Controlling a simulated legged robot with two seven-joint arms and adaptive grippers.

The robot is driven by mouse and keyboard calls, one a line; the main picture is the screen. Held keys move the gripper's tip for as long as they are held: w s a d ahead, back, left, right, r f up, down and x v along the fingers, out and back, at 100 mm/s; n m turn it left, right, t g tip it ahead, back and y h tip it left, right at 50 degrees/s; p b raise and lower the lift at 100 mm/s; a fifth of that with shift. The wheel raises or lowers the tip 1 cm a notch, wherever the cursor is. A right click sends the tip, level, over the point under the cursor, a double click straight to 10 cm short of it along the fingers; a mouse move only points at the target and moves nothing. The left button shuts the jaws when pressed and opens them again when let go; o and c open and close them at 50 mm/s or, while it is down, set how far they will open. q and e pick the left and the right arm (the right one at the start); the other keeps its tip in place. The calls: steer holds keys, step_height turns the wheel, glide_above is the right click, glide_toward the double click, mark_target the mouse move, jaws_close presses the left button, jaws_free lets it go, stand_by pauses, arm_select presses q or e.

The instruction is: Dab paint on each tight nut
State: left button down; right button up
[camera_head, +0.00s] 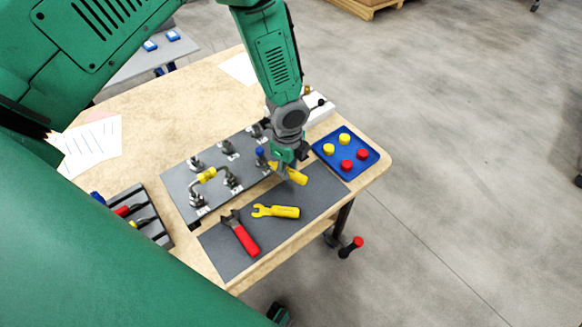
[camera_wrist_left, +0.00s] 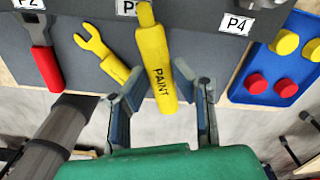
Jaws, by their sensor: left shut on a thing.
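My left gripper (camera_head: 286,163) is shut on the yellow paint marker (camera_head: 291,174), over the right part of the grey fitting plate (camera_head: 176,181). In the left wrist view the marker (camera_wrist_left: 158,70), lettered PAINT, lies between the fingers (camera_wrist_left: 160,88), its narrow end away from me near the P3 label. Metal fittings with nuts stand on the plate, such as one at the front left (camera_head: 197,200) and one at the middle (camera_head: 231,180). A bent tube with a yellow sleeve (camera_head: 207,175) joins fittings at left. Paint marks on the nuts are too small to tell.
A blue tray (camera_head: 368,161) with red and yellow caps is at right. A tool rack (camera_head: 158,233) stands at left. Papers (camera_head: 92,146) lie on clear table behind.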

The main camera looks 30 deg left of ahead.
arm_select(q)
steer(key=shift+a, duration=0.2)
steer(key=shift+d, duration=0.1)
steer(key=shift+d+r, duration=0.1)
steer(key=shift+a, duration=0.65)
steer(key=shift+d, duration=0.1)
stand_by(0.4)
steer(key=shift+a, duration=0.2)
stand_by(0.4)
